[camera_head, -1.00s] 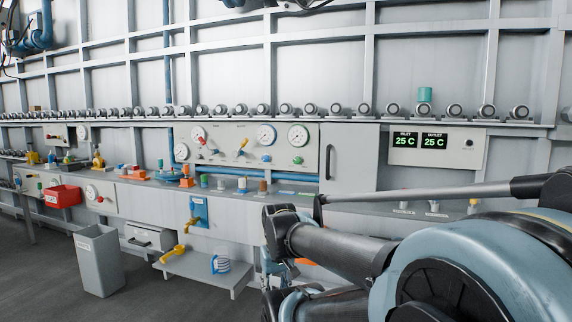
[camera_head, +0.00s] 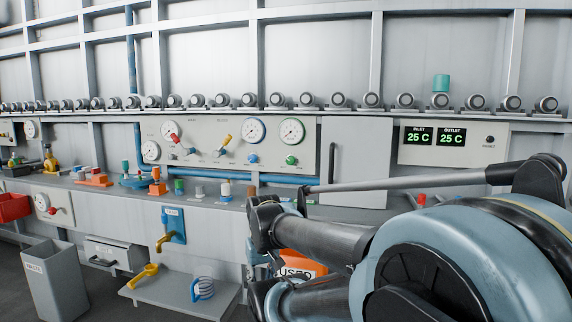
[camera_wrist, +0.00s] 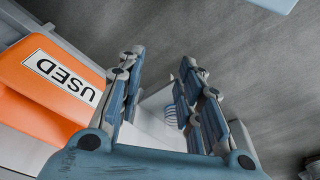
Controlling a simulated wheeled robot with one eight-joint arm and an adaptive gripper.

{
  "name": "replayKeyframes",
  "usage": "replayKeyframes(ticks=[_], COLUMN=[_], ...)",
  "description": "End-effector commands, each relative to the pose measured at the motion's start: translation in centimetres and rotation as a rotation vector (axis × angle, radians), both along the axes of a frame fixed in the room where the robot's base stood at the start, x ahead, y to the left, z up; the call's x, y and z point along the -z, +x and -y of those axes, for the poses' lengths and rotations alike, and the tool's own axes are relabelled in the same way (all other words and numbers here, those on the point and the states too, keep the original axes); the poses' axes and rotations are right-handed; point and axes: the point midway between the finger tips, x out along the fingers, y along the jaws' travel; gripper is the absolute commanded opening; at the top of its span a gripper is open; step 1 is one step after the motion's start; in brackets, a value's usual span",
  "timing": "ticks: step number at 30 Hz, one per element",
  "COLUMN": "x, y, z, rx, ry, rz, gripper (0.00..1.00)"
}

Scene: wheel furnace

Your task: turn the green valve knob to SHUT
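The green valve knob (camera_head: 291,160) is a small round knob on the grey gauge panel (camera_head: 220,129), below the right-hand gauge (camera_head: 292,131). Its pointer and any SHUT mark are too small to read. A blue knob (camera_head: 252,159) sits to its left, below another gauge. In the wrist view my gripper (camera_wrist: 162,68) is open, with nothing between its fingers. It points down past an orange bin marked USED (camera_wrist: 40,85), away from the panel and the knob. In the head view my arm hides most of the gripper.
A ledge with small coloured items, including an orange one (camera_head: 157,187), runs below the panel. The orange USED bin (camera_head: 305,265) shows behind my arm. A grey waste bin (camera_head: 53,280) and a low shelf (camera_head: 185,294) stand at left. A display (camera_head: 436,137) reads 25 C twice.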

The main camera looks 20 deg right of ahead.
Motion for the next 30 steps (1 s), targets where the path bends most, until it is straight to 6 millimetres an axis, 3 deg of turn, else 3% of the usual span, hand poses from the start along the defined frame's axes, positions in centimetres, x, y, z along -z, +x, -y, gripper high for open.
replayKeyframes(ticks=[5,9,13,20,24,30], x=[0.0,-0.5,-1.3,-5.1,-8.4,-13.4], y=[0.0,-0.6,1.2,8.3,13.1,19.8], z=[0.0,0.2,2.1,8.5,12.3,16.3], rx=[0.0,0.008,0.06,0.245,0.337,0.413], ry=[0.0,-0.008,-0.065,-0.27,-0.388,-0.523], rz=[0.0,0.017,0.058,0.249,0.402,0.635], gripper=[0.33,0.59,0.59,0.59,0.59,0.59])
